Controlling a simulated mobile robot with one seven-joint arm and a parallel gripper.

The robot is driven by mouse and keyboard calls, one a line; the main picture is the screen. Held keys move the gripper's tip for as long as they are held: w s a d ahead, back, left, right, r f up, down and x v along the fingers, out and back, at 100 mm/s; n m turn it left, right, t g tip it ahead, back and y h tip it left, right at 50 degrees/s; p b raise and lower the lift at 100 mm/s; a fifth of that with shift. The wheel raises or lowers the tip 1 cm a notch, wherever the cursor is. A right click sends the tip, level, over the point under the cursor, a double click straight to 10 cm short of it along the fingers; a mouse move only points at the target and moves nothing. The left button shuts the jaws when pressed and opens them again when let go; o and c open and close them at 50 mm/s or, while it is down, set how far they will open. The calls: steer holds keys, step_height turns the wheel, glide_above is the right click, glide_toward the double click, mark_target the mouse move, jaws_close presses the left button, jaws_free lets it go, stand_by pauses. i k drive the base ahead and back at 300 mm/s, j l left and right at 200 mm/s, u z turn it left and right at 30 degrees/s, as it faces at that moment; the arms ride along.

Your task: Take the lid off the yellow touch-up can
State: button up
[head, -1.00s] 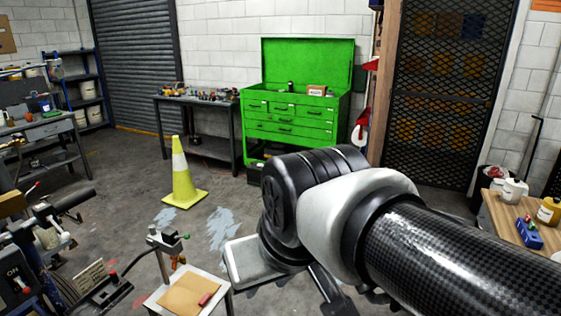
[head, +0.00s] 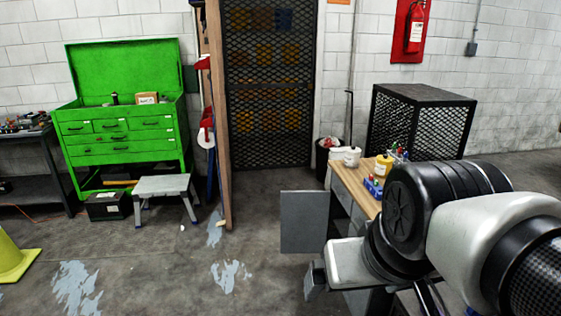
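A small yellow container (head: 383,166), which looks like the yellow touch-up can, stands upright on the wooden-topped bench (head: 352,185) right of centre in the head view. Its top looks pale, but it is too small to tell the lid clearly. My arm fills the lower right and covers part of the bench. What looks like my gripper (head: 316,279) is at the lower centre, low in front of the bench and well apart from the can. Its fingers are mostly hidden or unclear, and I see nothing held.
A white container (head: 352,157) and a blue holder (head: 373,187) stand near the can. A grey cabinet door (head: 303,222) hangs open at the bench's left. A black mesh cage (head: 422,122) stands behind. A step stool (head: 164,187) is at left; the floor between is clear.

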mark_target(385, 157)
steer(key=z, duration=0.75)
steer(key=i+j+z, duration=0.15)
steer(key=i+j, duration=0.2)
steer(key=i+j+z, duration=0.1)
steer(key=i+j, duration=0.35)
steer(key=i+j+z, duration=0.15)
steer(key=i+j, duration=0.2)
steer(key=i+j+z, duration=0.15)
steer(key=i+j, duration=0.2)
steer(key=j, duration=0.25)
steer(key=i+j+z, duration=0.1)
steer(key=i+j, duration=0.2)
steer(key=j, duration=0.2)
steer(key=i+j+z, duration=0.1)
steer(key=j, duration=0.3)
steer(key=i+j, duration=0.15)
steer(key=j, duration=0.25)
steer(key=i+j+z, duration=0.15)
steer(key=j, duration=0.25)
steer(key=i+j, duration=0.15)
steer(key=i, duration=0.15)
steer(key=z, duration=0.05)
